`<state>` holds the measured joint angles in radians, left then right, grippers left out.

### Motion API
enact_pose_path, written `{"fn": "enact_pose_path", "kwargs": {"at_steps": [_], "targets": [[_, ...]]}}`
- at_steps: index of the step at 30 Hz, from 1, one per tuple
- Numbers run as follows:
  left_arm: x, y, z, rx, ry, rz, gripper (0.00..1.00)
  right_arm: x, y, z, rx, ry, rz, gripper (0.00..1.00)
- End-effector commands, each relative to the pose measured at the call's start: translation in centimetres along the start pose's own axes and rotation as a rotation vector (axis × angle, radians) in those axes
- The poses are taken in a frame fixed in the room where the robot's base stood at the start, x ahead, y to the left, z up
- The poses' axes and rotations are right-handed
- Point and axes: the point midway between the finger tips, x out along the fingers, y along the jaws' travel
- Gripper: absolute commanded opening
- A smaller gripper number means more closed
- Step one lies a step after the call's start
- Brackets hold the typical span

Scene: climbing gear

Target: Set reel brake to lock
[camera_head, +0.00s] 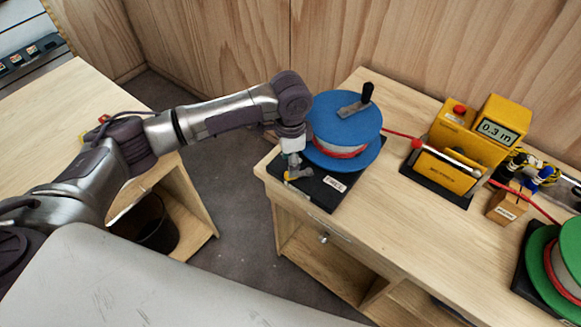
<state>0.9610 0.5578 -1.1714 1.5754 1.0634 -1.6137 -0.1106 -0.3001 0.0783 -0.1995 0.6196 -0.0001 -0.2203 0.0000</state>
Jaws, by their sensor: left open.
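A blue reel (343,118) with a black-knobbed crank (367,93) on top stands on a black base plate (318,196) at the bench's left end. Red and white line is wound on it. A small white label (334,184), too small to read surely, lies on the plate's front part. A small yellow piece (299,175), seemingly the brake lever, shows at the plate's left corner. My left gripper (292,172) is open, pointing down beside the reel, right at this yellow piece. I cannot tell if they touch. My right gripper is out of view.
A wooden block (508,204), coiled cords (537,172) and a green reel (562,262) stand farther right. The bench front (400,245) is clear. A wooden wall rises behind.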

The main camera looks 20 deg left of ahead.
Motion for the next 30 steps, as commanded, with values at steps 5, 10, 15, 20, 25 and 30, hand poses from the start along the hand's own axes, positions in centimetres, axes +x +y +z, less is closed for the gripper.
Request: {"fn": "enact_pose_path", "kwargs": {"at_steps": [5, 10, 15, 20, 25, 30], "targets": [[2.9, 0.1, 0.0, 0.000, -0.002, 0.001, 0.50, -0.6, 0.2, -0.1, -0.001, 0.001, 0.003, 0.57], [4.2, 0.0, 0.0, 0.000, 0.000, 0.000, 0.50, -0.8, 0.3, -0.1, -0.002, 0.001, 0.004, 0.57], [4.5, 0.0, 0.0, 0.001, 0.001, -0.001, 0.50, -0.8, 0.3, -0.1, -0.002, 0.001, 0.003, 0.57], [4.5, 0.0, 0.0, 0.001, 0.001, -0.001, 0.48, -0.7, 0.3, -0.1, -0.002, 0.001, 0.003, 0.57], [4.5, 0.0, 0.0, 0.001, 0.001, -0.001, 0.20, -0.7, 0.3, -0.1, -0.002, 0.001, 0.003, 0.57], [4.5, 0.0, 0.0, 0.001, 0.001, -0.001, 0.00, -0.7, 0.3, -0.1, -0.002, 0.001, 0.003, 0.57]]}}
